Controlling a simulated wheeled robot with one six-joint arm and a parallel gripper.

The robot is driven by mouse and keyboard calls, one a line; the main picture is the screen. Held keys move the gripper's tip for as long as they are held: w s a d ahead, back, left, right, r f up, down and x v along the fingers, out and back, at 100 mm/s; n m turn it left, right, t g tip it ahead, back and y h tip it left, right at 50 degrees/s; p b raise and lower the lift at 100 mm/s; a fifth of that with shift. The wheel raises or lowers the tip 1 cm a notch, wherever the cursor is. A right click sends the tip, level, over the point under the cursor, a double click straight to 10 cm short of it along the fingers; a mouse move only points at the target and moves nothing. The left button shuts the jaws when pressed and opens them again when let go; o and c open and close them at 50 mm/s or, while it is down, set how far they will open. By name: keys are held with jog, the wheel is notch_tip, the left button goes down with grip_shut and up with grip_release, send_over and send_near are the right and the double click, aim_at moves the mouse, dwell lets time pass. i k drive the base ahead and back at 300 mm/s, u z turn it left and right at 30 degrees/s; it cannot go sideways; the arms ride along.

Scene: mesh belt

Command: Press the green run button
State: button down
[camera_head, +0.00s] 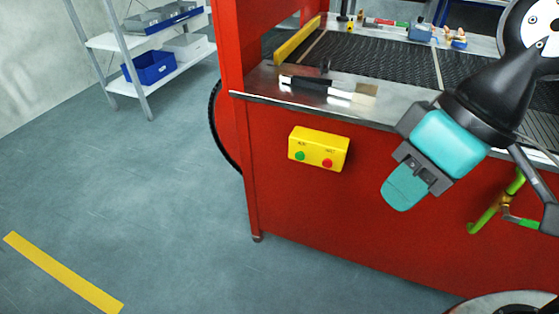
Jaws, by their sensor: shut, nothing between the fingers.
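A yellow control box (319,149) is fixed to the red front panel of the machine. The green run button (300,156) is on its left side, and a red button (327,163) is on its right side. Small lettering sits above each button. My gripper (404,190) is in front of the red panel, right of the box and lower than it. Its teal fingers are together, with nothing between them. It points down and to the left, and is apart from both buttons.
A brush (355,92) with a black handle lies on the steel ledge (262,82) above the box. A green-yellow pipe (497,207) is right of my gripper. A shelf rack (160,62) with a blue bin (149,67) stands at the back left. The floor at left is clear.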

aim_at(299, 156)
jog(key=u, duration=0.85)
jog(key=k, duration=1.2)
jog(key=u, duration=0.95)
jog(key=i, duration=0.95)
jog(key=z, duration=0.8)
jog(key=i, duration=0.75)
jog(key=z, duration=0.9)
jog(key=i, duration=0.25)
jog(key=z, duration=0.35)
